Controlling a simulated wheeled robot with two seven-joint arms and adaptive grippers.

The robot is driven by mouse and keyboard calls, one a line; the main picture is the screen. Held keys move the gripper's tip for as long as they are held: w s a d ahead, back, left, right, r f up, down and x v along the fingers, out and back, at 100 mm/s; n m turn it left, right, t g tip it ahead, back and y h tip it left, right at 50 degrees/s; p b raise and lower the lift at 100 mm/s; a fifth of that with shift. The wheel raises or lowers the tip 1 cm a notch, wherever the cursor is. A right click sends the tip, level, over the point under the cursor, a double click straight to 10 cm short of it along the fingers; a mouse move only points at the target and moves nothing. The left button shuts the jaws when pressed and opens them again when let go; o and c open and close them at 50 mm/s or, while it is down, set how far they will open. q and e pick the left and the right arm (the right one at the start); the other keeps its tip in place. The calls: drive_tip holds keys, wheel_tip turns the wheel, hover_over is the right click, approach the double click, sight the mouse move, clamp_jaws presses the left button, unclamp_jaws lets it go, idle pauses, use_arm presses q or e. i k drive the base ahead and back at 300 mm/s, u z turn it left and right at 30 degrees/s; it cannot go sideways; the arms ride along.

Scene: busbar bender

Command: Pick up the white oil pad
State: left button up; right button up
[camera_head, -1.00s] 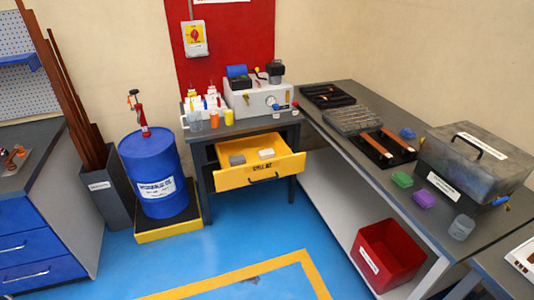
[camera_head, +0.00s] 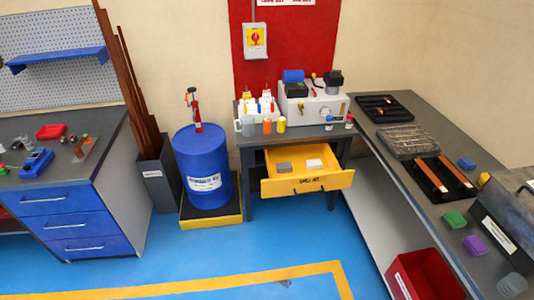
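The white oil pad (camera_head: 315,164) lies flat inside the open yellow drawer (camera_head: 306,185), towards its right side. A grey pad (camera_head: 285,167) lies beside it on the left, apart from it. The drawer is pulled out from under the small dark table and has dark lettering on its front. Neither of my grippers shows in the head view. Nothing touches or covers the white pad.
A blue drum (camera_head: 203,165) stands on a yellow-edged tray left of the table. A blue-drawer cabinet (camera_head: 85,215) is at left. Blue floor before the drawer is clear.

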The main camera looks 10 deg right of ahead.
sight(317, 165)
drive_tip(key=u, duration=0.5)
drive_tip(key=i, duration=1.75)
drive_tip(key=z, duration=0.5)
drive_tip(key=i, duration=1.05)
drive_tip(key=z, duration=0.95)
